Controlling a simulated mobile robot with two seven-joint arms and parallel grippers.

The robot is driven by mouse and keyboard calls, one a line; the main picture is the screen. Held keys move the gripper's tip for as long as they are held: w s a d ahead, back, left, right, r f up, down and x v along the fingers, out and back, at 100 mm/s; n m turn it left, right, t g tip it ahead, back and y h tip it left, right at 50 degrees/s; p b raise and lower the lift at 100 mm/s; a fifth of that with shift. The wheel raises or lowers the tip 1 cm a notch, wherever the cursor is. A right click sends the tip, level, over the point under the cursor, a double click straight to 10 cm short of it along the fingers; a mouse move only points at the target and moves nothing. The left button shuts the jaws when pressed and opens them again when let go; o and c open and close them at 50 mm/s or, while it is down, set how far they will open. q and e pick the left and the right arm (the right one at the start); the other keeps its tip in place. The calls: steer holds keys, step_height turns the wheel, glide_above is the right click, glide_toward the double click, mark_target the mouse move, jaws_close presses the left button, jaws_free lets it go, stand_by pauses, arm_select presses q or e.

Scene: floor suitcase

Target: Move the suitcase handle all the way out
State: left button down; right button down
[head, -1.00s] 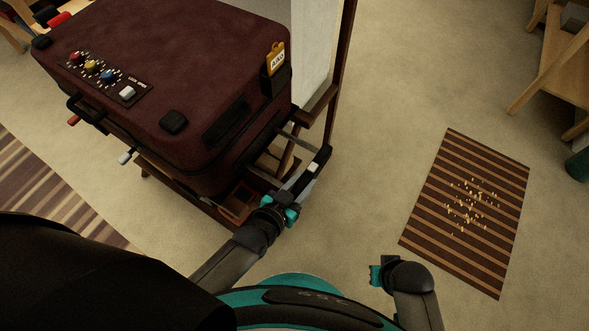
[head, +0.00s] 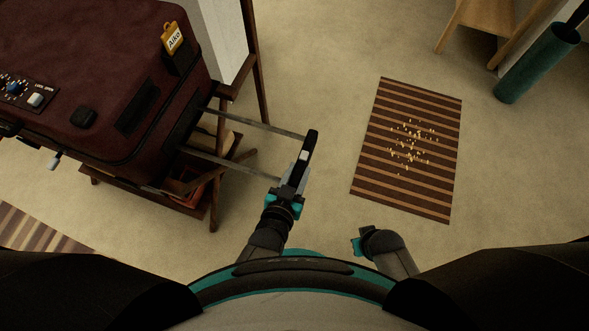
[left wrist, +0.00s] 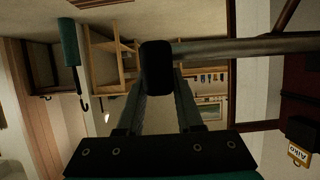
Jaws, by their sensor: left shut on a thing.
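The dark red suitcase (head: 95,75) lies on a wooden stand at the left of the head view. Its handle (head: 311,145), a black grip on two grey metal rods (head: 240,166), extends to the right from the suitcase's side, with long stretches of rod showing. My left gripper (head: 302,168) is shut on the handle's black grip. In the left wrist view, the grip (left wrist: 157,66) sits between my fingers, and one rod runs right toward the suitcase. My right gripper (head: 358,243) is apart from the suitcase, low in the head view; its jaw opening is unclear.
A striped brown mat (head: 410,150) with scattered small yellow bits lies on the floor to the right. A teal cylinder (head: 537,65) and a wooden piece of furniture (head: 490,25) stand at the upper right. Carpet between handle and mat is clear.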

arm_select(q)
steer(key=shift+s+d, duration=0.2)
steer(key=shift+d, duration=0.15)
steer(key=c, duration=0.8)
jaws_free()
steer(key=shift+o, duration=1.2)
steer(key=shift+a, duration=0.1)
steer(key=shift+w, duration=0.1)
steer(key=shift+a, duration=0.1)
